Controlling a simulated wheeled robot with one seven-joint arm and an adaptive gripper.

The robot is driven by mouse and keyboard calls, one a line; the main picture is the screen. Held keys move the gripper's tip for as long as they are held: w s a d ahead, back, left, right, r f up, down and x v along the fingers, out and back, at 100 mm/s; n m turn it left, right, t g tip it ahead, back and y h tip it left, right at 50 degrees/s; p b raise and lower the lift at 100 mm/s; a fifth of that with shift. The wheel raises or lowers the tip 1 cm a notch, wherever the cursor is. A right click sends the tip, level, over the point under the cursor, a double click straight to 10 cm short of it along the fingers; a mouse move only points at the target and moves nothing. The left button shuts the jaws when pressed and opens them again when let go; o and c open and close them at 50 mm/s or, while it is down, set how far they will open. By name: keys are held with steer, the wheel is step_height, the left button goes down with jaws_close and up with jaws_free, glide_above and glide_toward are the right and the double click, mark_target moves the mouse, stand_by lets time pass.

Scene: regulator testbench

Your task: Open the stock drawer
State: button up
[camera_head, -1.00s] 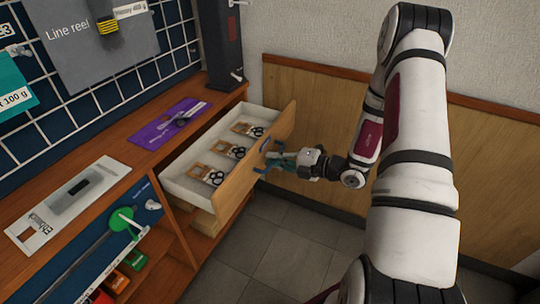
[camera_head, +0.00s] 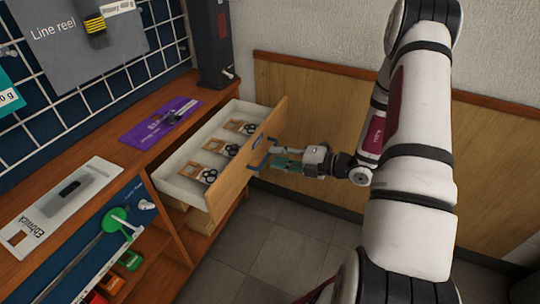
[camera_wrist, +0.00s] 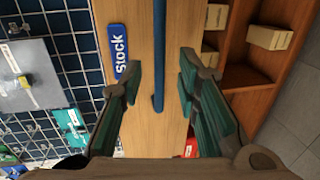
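The stock drawer (camera_head: 229,188) is pulled out of the wooden bench, showing its white inside. Its wooden front bears a blue "Stock" label (camera_wrist: 118,50) and a blue bar handle (camera_wrist: 159,60). In the head view the handle (camera_head: 262,157) lies just left of my gripper (camera_head: 276,160). My gripper is open and empty. In the wrist view its two green-padded fingers (camera_wrist: 160,75) are spread to either side of the handle's line, with gaps on both sides. The fingers appear slightly back from the drawer front.
Several small packets with black rings (camera_head: 216,147) lie in the drawer. A purple card (camera_head: 160,122) lies on the bench top (camera_head: 120,155). Shelves with boxes (camera_wrist: 270,38) show beside the drawer in the wrist view. Tiled floor (camera_head: 255,240) is clear in front.

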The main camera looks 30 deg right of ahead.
steer(key=v, duration=0.8)
steer(key=shift+s, duration=0.1)
